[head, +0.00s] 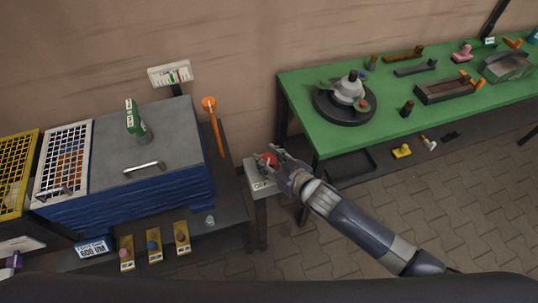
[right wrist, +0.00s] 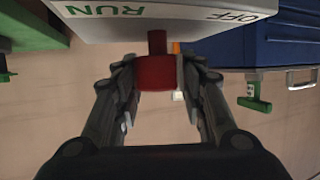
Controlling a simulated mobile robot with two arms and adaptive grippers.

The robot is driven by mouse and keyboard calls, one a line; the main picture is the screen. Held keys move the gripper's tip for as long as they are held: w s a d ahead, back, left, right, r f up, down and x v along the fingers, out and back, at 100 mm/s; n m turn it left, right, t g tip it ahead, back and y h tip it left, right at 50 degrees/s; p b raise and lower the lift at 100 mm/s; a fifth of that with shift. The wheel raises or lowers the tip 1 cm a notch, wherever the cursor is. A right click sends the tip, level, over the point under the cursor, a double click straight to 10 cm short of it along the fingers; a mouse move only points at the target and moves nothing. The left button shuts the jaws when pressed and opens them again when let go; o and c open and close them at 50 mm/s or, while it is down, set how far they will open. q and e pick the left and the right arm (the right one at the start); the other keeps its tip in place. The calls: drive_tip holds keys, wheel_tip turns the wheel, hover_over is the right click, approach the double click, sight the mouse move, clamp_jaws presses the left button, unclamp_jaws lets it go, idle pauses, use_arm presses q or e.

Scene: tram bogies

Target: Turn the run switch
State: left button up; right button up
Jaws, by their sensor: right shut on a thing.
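The run switch is a red knob (head: 269,158) on a pale grey box (head: 258,178) between the blue machine and the green bench. In the right wrist view the red knob (right wrist: 157,72) hangs on a short red stem from the box (right wrist: 180,27). The box carries the words RUN and OFF, upside down in that view, RUN at left and OFF at right. My right gripper (head: 279,161) is at the box, with its fingers shut on the knob from both sides. The fingers (right wrist: 158,78) also show in the right wrist view. My left gripper is not in view.
The blue machine (head: 130,199) with a grey lid stands left of the box, with an orange lollipop-shaped lever (head: 216,128) beside it. The green bench (head: 330,137) at right carries a round turntable (head: 345,105) and several small parts. Paved floor (head: 330,255) lies in front.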

drive_tip(key=shift+w+d+n+g+y, duration=0.1)
drive_tip(key=shift+d+n+g+y, duration=0.05)
drive_tip(key=shift+n+g+y, duration=0.95)
drive_tip(key=shift+n+g, duration=0.1)
drive_tip(key=shift+n, duration=0.2)
drive_tip(key=shift+w+f+n+g+y+b, duration=0.1)
drive_tip(key=shift+n+g+y+b, duration=1.1)
drive_tip(key=shift+n+g+b, duration=0.9)
drive_tip(key=n+g+b, duration=0.4)
drive_tip(key=g+b, duration=0.1)
drive_tip(key=shift+f+n+y, duration=0.1)
drive_tip(key=shift+n+y, duration=0.2)
drive_tip(key=shift+r+n+g+b, duration=0.25)
drive_tip(key=shift+n+g+b, duration=0.65)
drive_tip(key=shift+g+b, duration=0.3)
drive_tip(key=o, duration=1.1)
drive_tip(key=shift+s+a, duration=0.2)
drive_tip(key=shift+d, duration=0.1)
